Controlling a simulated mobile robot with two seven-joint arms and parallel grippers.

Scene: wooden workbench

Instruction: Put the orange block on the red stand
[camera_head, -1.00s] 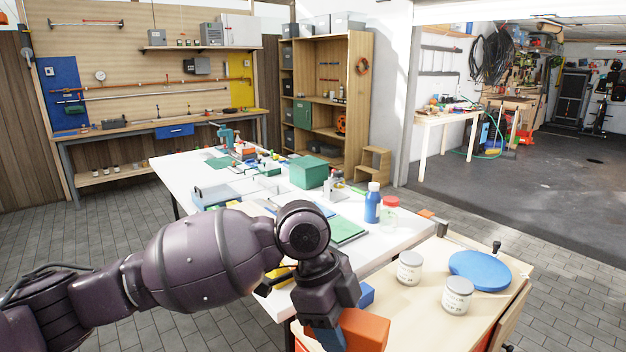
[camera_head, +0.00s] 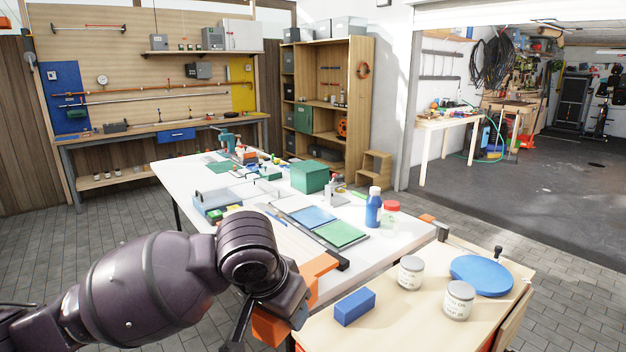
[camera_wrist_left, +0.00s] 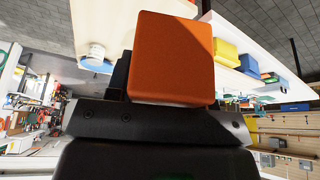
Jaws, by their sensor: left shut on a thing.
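The orange block (camera_head: 318,274) is in my left gripper (camera_head: 288,306), over the left edge of the wooden bench top. Orange shows on both sides of the gripper, which hides the block's middle. In the left wrist view the block (camera_wrist_left: 172,58) fills the upper middle, above the dark gripper body. The gripper is shut on it. I cannot make out the red stand in either view. My right gripper is not in view.
On the wooden bench (camera_head: 410,325) are a blue block (camera_head: 355,307), two labelled cans (camera_head: 410,273) (camera_head: 458,299) and a blue disc (camera_head: 481,275). The white table (camera_head: 392,242) behind holds a blue bottle (camera_head: 373,208), a red-lidded jar (camera_head: 390,214) and a green box (camera_head: 309,176).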

